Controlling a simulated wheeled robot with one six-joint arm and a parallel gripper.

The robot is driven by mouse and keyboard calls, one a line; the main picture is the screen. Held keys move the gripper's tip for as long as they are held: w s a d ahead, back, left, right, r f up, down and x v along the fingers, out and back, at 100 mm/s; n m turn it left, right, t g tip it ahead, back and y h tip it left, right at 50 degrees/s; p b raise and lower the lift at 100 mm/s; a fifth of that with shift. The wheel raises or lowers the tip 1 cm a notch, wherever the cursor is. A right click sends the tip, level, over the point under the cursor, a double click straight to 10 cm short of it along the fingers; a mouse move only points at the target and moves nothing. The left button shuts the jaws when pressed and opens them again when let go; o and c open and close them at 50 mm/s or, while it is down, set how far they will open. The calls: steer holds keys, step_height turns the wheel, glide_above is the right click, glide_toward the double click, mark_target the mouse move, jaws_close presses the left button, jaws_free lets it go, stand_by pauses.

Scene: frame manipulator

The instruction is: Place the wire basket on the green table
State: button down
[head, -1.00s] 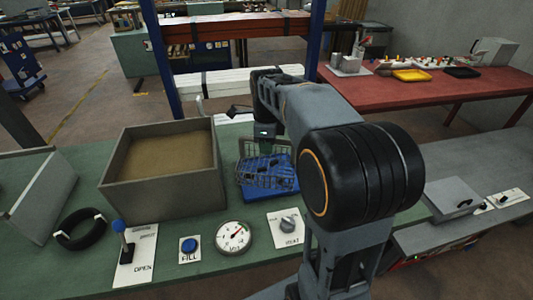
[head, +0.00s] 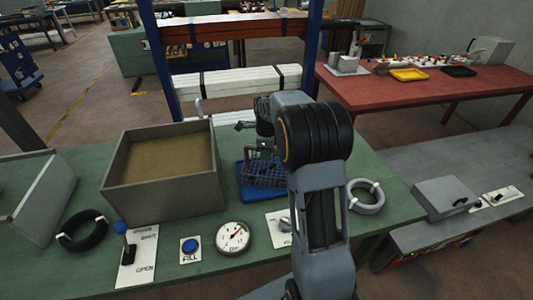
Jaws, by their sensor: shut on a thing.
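The wire basket (head: 264,176) is in the middle of the head view, over a blue tray (head: 256,195) on the green table (head: 395,205). My gripper (head: 263,153) is at the top of the basket and shut on it, though the fingertips are small and hard to make out. My arm hides the basket's right side. I cannot tell whether the basket's bottom touches the tray.
A grey box with brown contents (head: 160,165) stands just left of the basket. A gauge (head: 233,237), a blue button (head: 190,246) and a lever (head: 122,238) are in front. A grey ring (head: 365,197) lies to the right. A red table (head: 430,90) stands behind.

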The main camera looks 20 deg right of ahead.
steer(key=shift+f, duration=0.3)
steer(key=shift+f, duration=0.15)
steer(key=c, duration=1.1)
jaws_free()
steer(key=shift+o, duration=0.2)
